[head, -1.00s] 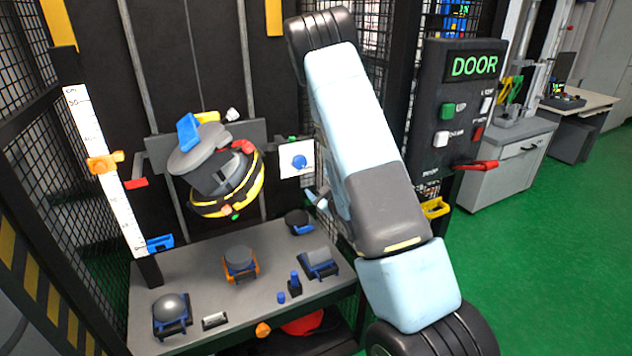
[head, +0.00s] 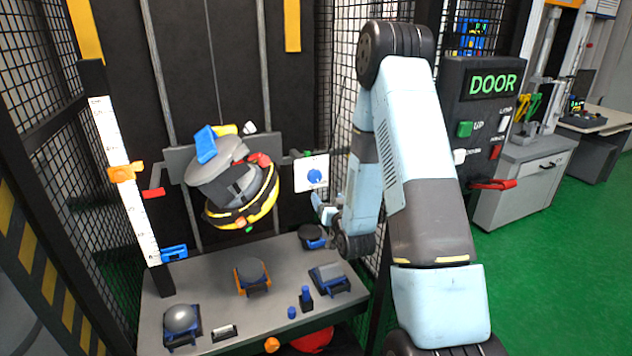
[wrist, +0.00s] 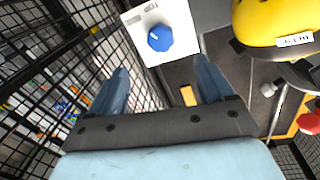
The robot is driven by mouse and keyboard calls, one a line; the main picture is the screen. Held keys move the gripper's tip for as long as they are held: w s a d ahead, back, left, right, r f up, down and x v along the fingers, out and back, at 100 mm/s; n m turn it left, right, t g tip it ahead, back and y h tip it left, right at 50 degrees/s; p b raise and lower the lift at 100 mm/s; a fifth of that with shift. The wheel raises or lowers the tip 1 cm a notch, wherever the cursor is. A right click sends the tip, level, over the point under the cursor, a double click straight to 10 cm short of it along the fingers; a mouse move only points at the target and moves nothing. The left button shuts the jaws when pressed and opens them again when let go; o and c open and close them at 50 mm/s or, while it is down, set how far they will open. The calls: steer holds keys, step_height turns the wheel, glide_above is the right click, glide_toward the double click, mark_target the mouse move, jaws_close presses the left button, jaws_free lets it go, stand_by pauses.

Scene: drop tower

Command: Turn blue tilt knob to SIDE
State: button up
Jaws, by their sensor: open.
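The blue tilt knob (head: 314,176) sits on a white square plate (head: 300,184) to the right of the hanging yellow and black drop assembly. In the wrist view the blue knob (wrist: 160,38) is near the top centre on its white plate (wrist: 147,56), beyond my fingertips. My gripper (wrist: 162,80) is open and empty, its two blue fingers spread below the knob and apart from it. In the head view my gripper (head: 325,208) is just below and right of the plate, partly hidden by my arm. The plate's lettering is too small to read.
The drop assembly (head: 240,190) hangs left of the plate; its yellow body (wrist: 270,22) shows at upper right in the wrist view. Wire mesh (wrist: 60,70) runs close along the left there. Below is a grey table (head: 220,290) with several holders. A DOOR panel (head: 490,85) stands right.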

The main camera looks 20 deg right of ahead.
mark_target(315, 179)
steer(key=w, duration=1.4)
steer(key=shift+a, duration=0.25)
